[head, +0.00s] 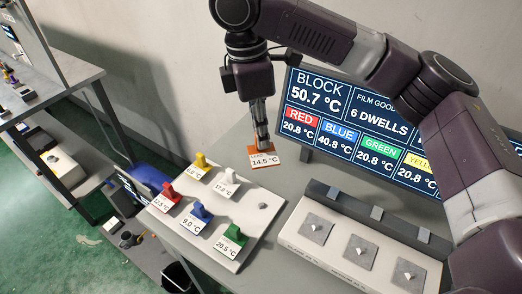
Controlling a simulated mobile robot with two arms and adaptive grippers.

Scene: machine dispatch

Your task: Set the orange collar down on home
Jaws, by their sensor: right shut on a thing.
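My right gripper (262,143) points down from the upper middle, shut on the orange collar (266,151). The collar carries a white tag reading 14.5 °C. It is low over the grey table behind the white board; I cannot tell whether it touches the table. No spot marked "home" can be read. The white board (221,250) holds yellow (201,160), white (226,180), red (169,192), blue (200,212) and green (234,235) tagged pieces. A small grey knob (263,206) on its right side stands bare. My left gripper is not in view.
A pale block (330,246) with three grey pads stands at the front right. A dark screen (345,117) showing temperatures stands behind it. A grey bench (62,72) with items is at the far left. Bare table lies around the collar.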

